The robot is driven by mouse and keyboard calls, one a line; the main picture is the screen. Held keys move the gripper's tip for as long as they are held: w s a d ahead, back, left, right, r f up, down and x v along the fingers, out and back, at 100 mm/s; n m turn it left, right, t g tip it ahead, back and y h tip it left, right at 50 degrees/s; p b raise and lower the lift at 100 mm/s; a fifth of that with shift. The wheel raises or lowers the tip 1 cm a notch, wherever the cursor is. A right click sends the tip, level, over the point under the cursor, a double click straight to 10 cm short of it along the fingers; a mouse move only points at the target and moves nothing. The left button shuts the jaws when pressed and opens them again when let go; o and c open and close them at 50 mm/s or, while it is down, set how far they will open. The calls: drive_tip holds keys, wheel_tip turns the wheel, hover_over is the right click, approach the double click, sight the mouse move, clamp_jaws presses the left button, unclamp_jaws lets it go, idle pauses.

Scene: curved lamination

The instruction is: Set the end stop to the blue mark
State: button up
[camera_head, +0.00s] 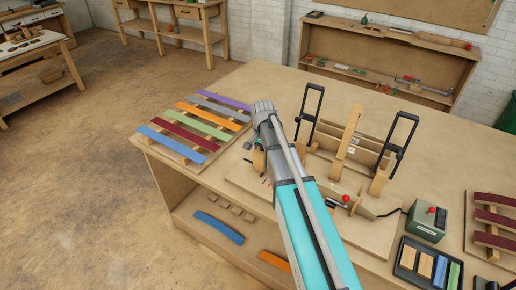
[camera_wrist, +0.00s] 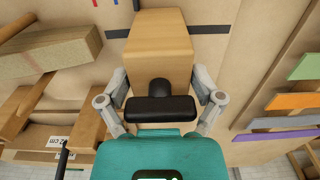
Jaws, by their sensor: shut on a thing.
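The end stop (camera_wrist: 158,48) is a pale wooden block with a black bar handle (camera_wrist: 160,110) in the wrist view. My gripper (camera_wrist: 160,98) is shut on the end stop, with one finger on each side near the handle. The exact contact faces are hard to see. The blue mark (camera_wrist: 115,2) is a short line at the top edge of the wrist view, left of the block and apart from it. A red mark (camera_wrist: 95,3) is left of the blue one. In the head view my arm hides most of the gripper and stop.
A jig with wooden posts and black lever clamps (camera_head: 400,140) stands right of my arm. Coloured strips (camera_head: 200,125) lie on a rack at the left. A green control box (camera_head: 427,221) and a strip tray (camera_head: 425,264) are at the right. Bare bench lies behind the jig.

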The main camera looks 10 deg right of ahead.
drive_tip(key=shift+s+d, duration=0.85)
drive_tip(key=shift+s, duration=0.1)
drive_tip(key=o, duration=1.1)
drive_tip(key=shift+w+f, duration=0.1)
wheel_tip(320, 180, up, 9)
drive_tip(key=p, duration=0.9)
drive_tip(key=shift+r+p, duration=0.6)
drive_tip(key=shift+r, duration=0.05)
